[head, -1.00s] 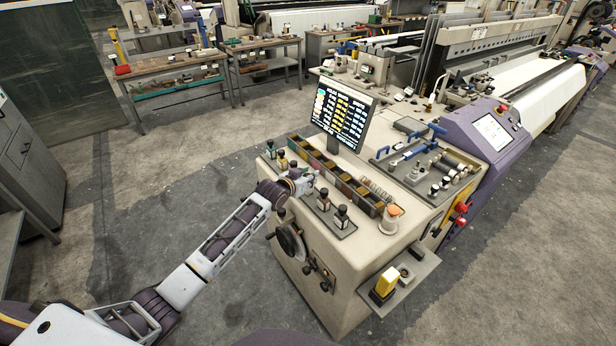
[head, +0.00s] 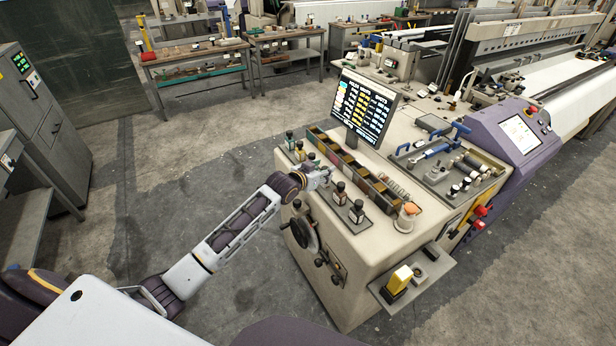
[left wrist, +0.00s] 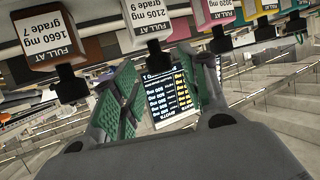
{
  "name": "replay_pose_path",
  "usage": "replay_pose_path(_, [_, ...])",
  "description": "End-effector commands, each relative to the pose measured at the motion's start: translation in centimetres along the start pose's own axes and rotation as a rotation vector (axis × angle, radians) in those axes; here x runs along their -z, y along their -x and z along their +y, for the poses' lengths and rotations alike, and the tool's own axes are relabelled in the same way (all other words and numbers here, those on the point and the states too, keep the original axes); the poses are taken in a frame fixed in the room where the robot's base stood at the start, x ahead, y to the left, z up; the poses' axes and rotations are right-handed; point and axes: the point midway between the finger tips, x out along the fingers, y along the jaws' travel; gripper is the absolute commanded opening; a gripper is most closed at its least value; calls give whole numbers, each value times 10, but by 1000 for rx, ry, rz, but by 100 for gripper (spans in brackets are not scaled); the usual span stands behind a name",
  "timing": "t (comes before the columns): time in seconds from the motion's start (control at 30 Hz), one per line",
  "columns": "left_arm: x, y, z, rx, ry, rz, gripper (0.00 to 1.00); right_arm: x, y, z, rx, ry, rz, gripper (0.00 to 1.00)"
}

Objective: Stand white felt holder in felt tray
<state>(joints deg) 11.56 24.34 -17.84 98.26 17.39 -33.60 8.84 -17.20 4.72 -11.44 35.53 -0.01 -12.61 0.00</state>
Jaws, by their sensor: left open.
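My left gripper (head: 326,176) is over the machine's front top, just behind two dark bottle-like holders with pale labels (head: 340,194) on a grey plate (head: 346,212). In the left wrist view its green-padded fingers (left wrist: 163,92) are apart with nothing between them. That view shows several labelled holders with black knobs along its top edge; one is brown (left wrist: 28,52), another pale with a "grade 9" label (left wrist: 149,14). My right gripper is not in view.
A screen (head: 362,108) stands behind the long tray. A jar with an orange top (head: 406,217) is at the tray's right end. A tool tray (head: 440,180) lies farther right. A yellow object (head: 399,279) stands on a side shelf.

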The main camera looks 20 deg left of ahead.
Motion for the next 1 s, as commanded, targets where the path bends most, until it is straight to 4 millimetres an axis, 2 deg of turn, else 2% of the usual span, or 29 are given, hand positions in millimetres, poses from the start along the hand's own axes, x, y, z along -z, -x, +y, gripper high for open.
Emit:
replay_pose_path(0.7, [-1,69,0,1,0,-1,44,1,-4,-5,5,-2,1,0])
replay_pose_path(1.0, [0,88,0,0,0,-1,44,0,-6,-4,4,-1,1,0])
